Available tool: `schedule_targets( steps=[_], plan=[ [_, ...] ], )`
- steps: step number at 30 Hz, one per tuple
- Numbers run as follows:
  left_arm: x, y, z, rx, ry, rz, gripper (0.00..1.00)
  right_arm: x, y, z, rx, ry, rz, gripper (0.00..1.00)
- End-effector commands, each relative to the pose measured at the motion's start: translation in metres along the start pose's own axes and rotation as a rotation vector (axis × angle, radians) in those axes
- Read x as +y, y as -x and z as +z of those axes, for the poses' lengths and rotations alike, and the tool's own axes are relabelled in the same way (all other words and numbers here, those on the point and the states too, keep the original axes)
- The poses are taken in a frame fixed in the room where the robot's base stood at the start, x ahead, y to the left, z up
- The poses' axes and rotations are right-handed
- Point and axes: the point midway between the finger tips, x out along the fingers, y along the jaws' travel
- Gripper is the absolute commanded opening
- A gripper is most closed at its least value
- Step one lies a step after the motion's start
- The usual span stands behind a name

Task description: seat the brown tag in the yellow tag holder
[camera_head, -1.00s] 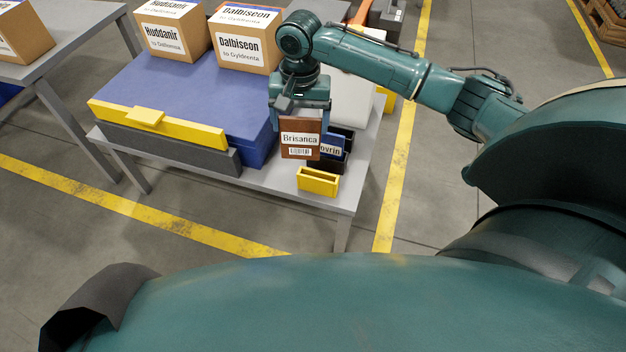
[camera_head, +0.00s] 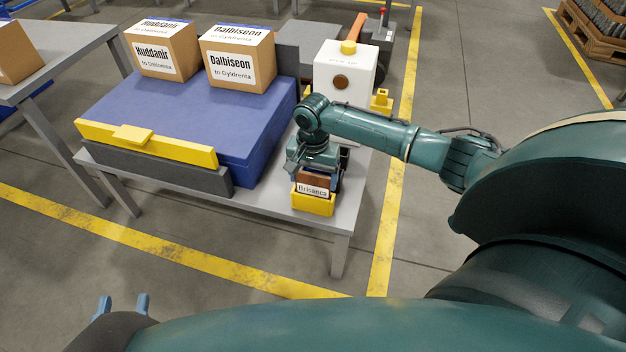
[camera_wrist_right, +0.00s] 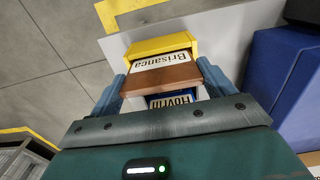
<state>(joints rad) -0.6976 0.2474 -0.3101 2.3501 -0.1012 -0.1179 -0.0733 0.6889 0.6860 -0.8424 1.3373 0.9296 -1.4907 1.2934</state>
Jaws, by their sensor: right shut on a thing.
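The brown tag (camera_head: 313,180), with a white "Brisanca" label, stands at the yellow tag holder (camera_head: 313,204) near the table's front right corner. Its lower part is hidden behind the holder's front wall; I cannot tell how deep it sits. My right gripper (camera_head: 315,170) is above the holder, shut on the brown tag. In the right wrist view, the fingers of my right gripper (camera_wrist_right: 162,83) flank the brown tag (camera_wrist_right: 160,80), and the yellow tag holder (camera_wrist_right: 160,46) lies just beyond it. My left gripper (camera_head: 122,305) shows at the lower left, open and empty.
A blue tag (camera_wrist_right: 172,99) reading "Hovrin" stands close behind the brown one. A blue case (camera_head: 190,120) with two cardboard boxes (camera_head: 238,60) fills the table's left. A white machine (camera_head: 343,70) stands behind my right arm.

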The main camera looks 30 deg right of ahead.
Motion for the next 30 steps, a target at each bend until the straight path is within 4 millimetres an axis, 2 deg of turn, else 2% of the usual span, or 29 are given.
schedule_targets(
  steps=[11, 12, 18, 26, 30],
  plan=[
    [0.0, 0.0, -0.002, 0.001, 0.0, 0.0, 0.36, 0.0, -0.004, 0.0, -0.001, 0.0, 0.0, 0.46],
    [0.0, 0.0, -0.001, -0.002, 0.001, 0.0, 0.36, 0.0, -0.005, 0.0, -0.001, 0.001, 0.0, 0.82],
    [0.0, 0.0, -0.001, -0.003, 0.001, 0.0, 0.36, 0.0, -0.004, 0.0, 0.0, 0.001, 0.0, 0.98],
    [0.0, 0.0, 0.0, -0.002, 0.001, 0.0, 0.36, 0.0, -0.003, -0.001, 0.001, 0.001, -0.001, 1.0],
    [-0.001, 0.001, -0.004, -0.014, 0.006, -0.001, 0.36, -0.001, 0.012, -0.001, 0.002, 0.0, -0.003, 1.0]
  ],
)
